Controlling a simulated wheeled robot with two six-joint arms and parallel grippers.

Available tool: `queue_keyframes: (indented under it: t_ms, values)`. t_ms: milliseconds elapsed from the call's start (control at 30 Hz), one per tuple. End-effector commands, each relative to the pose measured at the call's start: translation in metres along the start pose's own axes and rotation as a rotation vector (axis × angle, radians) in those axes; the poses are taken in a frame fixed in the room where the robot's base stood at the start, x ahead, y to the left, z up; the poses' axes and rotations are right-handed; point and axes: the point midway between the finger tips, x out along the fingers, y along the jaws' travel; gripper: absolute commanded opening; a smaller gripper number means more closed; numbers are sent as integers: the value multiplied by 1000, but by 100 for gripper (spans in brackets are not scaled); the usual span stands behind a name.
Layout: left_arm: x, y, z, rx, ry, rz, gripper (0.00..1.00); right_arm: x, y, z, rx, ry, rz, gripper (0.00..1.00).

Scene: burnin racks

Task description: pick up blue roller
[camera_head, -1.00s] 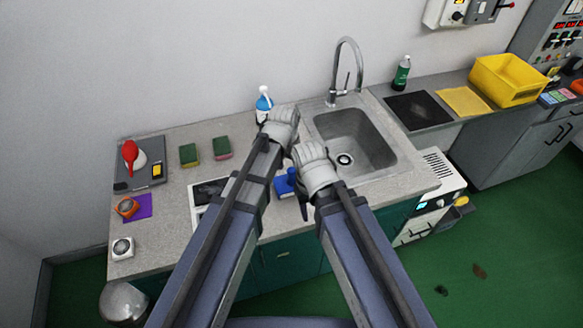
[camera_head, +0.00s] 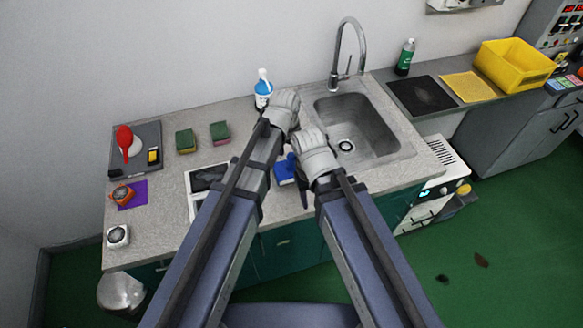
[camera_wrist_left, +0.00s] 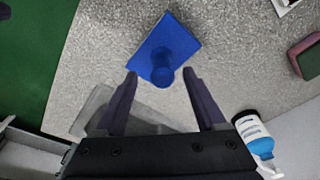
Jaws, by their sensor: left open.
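The blue roller (camera_head: 285,170) lies on the grey counter, partly hidden between my two forearms in the head view. In the left wrist view the blue roller (camera_wrist_left: 175,42) shows whole, with a flat square part and a round knob towards the gripper. My left gripper (camera_wrist_left: 160,74) is open and empty, its two dark fingertips on either side of the knob's near end in the picture. I cannot tell how high above the counter it is. In the head view my left arm hides its fingers.
The sink (camera_head: 350,130) lies right of my wrists, and a blue-white bottle (camera_head: 263,90) stands behind them. Two sponges (camera_head: 186,141) (camera_head: 220,132) and a white-framed dark panel (camera_head: 192,195) lie to the left. A grey tray (camera_head: 140,165) is farther left. Bare counter lies between these.

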Motion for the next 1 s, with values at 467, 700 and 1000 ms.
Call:
queue_keyframes:
  t_ms: [467,700,1000]
  values:
    - [48,-3,-2,0,0,0,72,47,-4,-3,1,0,0,50]
    - [46,-3,-3,0,0,0,67,45,-4,-3,1,0,0,50]
    - [46,-3,-3,0,0,0,33,45,-4,-3,1,0,0,50]
